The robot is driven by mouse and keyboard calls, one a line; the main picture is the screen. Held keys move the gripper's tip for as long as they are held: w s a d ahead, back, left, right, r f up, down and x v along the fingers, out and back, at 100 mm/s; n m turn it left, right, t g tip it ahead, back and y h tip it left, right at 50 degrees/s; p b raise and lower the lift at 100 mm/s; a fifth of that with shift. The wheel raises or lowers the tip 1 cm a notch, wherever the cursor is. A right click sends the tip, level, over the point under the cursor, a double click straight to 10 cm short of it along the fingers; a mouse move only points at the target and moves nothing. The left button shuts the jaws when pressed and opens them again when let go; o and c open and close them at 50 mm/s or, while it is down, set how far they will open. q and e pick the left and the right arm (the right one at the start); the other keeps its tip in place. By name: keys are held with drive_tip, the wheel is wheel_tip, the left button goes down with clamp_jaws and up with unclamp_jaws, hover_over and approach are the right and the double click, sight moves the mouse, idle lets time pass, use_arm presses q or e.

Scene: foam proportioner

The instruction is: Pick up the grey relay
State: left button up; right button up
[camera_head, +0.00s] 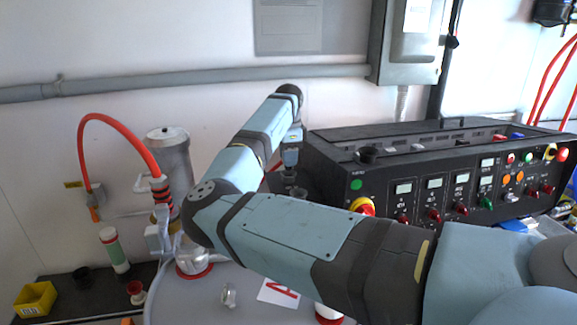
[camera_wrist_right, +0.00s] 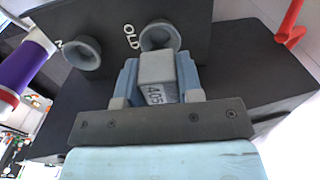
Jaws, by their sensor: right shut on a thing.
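The grey relay (camera_wrist_right: 157,72) is a small block marked "405" in the right wrist view. My right gripper (camera_wrist_right: 158,82) is shut on it, with one blue finger on each side. In the wrist view the relay's far end overlaps the lower edge of a grey ring beside the word "OLD"; I cannot tell whether they touch. In the head view my right arm reaches in from the right and bends back, with the gripper (camera_head: 291,158) pointing down at the left end of the black control panel. The relay is not clear there. My left gripper is out of view.
A second grey ring (camera_wrist_right: 82,53) sits left of the "OLD" ring on the dark face. The black control panel (camera_head: 335,165) has knobs and displays. A metal cylinder (camera_head: 170,160) with a red hose (camera_head: 118,122) stands to the left. A yellow bin (camera_head: 36,299) is at lower left.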

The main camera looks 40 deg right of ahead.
wheel_tip(320, 180, up, 20)
drive_tip(key=p, duration=0.5)
wheel_tip(320, 180, down, 15)
drive_tip(key=b, duration=0.5)
drive_tip(key=shift+r, duration=0.2)
drive_tip(key=shift+f, duration=0.55)
drive_tip(key=shift+r, duration=0.1)
